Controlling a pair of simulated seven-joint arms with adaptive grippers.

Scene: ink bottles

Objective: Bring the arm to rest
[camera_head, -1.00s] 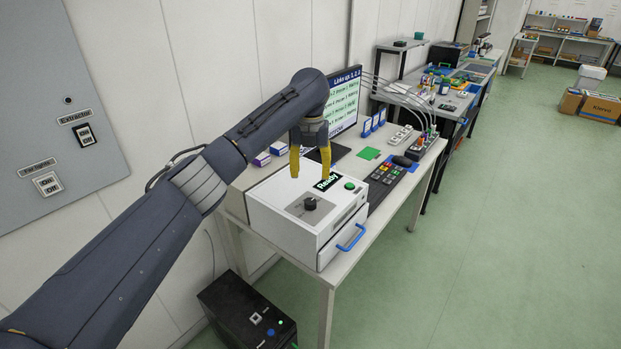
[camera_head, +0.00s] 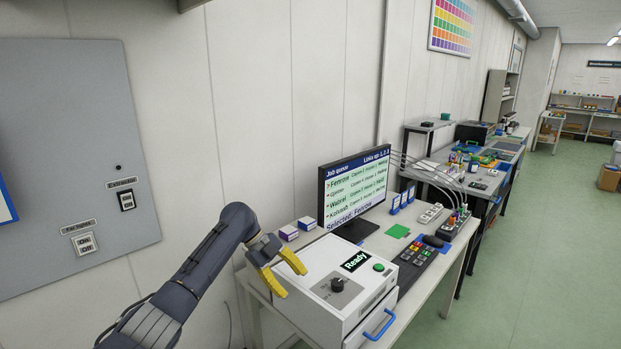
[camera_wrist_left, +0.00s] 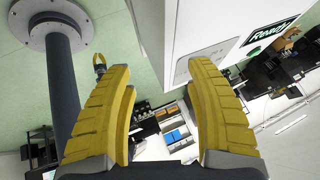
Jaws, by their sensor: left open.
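My left gripper (camera_head: 284,275) has yellow fingers and hangs at the left edge of a white machine (camera_head: 318,268) in the head view. The fingers are apart and nothing is between them; they also show in the left wrist view (camera_wrist_left: 163,100). The machine has a black knob, a green button, a "Ready" display (camera_head: 355,261) and a drawer with a blue handle (camera_head: 379,325).
A monitor (camera_head: 354,190) with a job queue stands behind the machine. A keypad (camera_head: 413,262), a green pad (camera_head: 397,231) and small boxes lie on the bench. A wall panel with switches (camera_head: 85,244) is at left.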

